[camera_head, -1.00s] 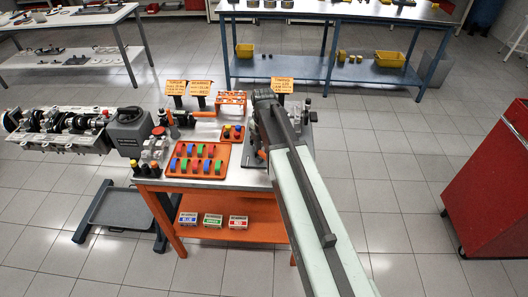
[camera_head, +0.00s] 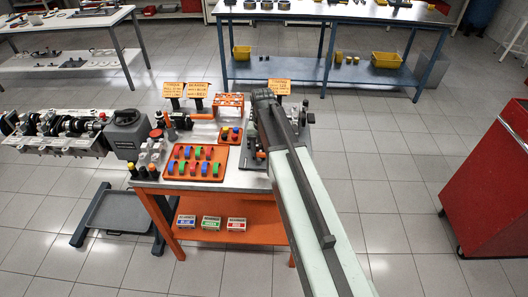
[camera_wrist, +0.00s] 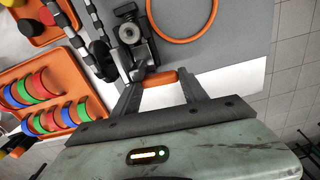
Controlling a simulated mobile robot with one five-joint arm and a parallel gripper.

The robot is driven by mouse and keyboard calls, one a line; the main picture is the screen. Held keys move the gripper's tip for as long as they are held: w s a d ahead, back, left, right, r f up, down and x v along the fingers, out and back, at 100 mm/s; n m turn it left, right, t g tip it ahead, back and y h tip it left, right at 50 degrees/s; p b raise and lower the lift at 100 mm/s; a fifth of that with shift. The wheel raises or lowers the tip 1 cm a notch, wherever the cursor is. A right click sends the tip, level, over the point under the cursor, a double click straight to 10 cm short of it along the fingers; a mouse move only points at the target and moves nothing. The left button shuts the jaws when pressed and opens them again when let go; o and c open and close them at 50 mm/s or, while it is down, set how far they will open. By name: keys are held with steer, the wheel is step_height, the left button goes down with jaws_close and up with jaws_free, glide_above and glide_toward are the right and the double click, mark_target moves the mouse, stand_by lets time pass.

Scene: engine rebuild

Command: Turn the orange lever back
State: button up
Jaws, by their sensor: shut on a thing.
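The orange lever (camera_wrist: 160,78) shows in the wrist view as a short orange bar between my fingertips. My gripper (camera_wrist: 158,84) is shut on it. The lever lies beside a dark fixture with a round metal part (camera_wrist: 130,33) on the grey work surface. In the head view my arm reaches over the right end of the orange-legged workbench (camera_head: 240,180). There the arm hides my fingertips and most of the fixture, and I cannot make out the lever's angle.
An orange tray (camera_head: 196,162) of coloured rings lies left of my arm. A large orange ring (camera_wrist: 181,38) lies beyond the fixture in the wrist view. Sign cards (camera_head: 197,89) stand at the bench's back. A red cabinet (camera_head: 490,185) stands right, with open floor between.

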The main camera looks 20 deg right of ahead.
mark_target(263, 153)
steer(key=shift+s, duration=0.1)
stand_by(0.3)
steer(key=o, duration=1.4)
steer(key=shift+r, duration=0.1)
step_height(263, 153, up, 8)
steer(key=p, duration=0.8)
steer(key=shift+f, duration=0.2)
